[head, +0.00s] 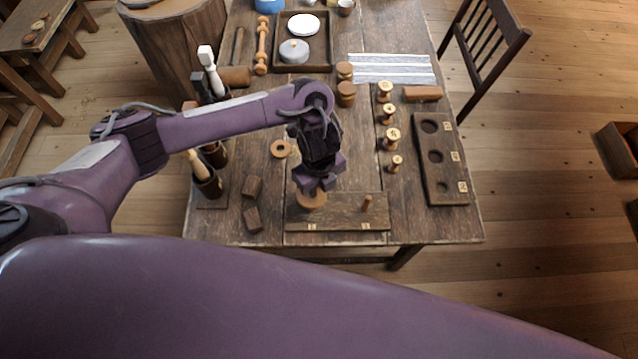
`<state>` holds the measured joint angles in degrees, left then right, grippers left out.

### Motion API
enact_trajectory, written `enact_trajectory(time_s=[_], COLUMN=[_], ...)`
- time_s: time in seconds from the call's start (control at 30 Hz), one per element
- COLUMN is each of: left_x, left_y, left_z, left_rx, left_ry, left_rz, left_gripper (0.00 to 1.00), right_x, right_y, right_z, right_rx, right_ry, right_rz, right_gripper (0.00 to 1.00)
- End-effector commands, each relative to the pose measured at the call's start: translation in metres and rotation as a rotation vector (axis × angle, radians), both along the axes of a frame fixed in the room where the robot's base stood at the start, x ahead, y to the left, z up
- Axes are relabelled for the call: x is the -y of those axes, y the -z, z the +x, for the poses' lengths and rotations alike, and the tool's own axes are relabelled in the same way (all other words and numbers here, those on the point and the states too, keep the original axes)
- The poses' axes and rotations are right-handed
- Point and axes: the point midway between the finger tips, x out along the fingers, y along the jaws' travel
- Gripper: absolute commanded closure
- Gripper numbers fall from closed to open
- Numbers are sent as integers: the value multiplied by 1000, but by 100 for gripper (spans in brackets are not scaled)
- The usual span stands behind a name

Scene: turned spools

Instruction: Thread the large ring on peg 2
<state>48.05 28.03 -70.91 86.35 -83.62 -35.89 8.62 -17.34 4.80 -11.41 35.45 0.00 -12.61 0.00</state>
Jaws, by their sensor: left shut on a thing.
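My left gripper (315,187) points down over the left part of a dark wooden peg board (342,222) near the table's front edge. It is shut on the large ring (311,202), a light-brown wooden disc that shows just below the fingers. The ring is at the board's left end; I cannot tell whether it is around a peg there or above it, as gripper and ring hide that spot. A thin upright peg (367,203) stands bare on the board's right part. Two small labels on the front are too small to read. My right gripper is not in view.
A smaller ring (281,148) lies behind and left. Dark blocks (252,187) and a tool holder (208,187) stand left. Several spools (392,138) and a board with round recesses (437,156) are right. A tray (322,62) is at the back.

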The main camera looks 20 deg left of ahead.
Motion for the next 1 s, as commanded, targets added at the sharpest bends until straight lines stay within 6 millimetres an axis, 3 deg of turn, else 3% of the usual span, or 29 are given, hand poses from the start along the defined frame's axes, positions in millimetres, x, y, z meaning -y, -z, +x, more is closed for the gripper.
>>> enact_trajectory(time_s=[1.0], left_x=[0], left_y=[1], left_z=[0], left_rx=[0], left_ry=[0], left_rz=[0], left_gripper=[98], right_x=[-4], right_y=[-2], right_z=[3], right_rx=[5], right_ry=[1], right_rz=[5], right_gripper=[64])
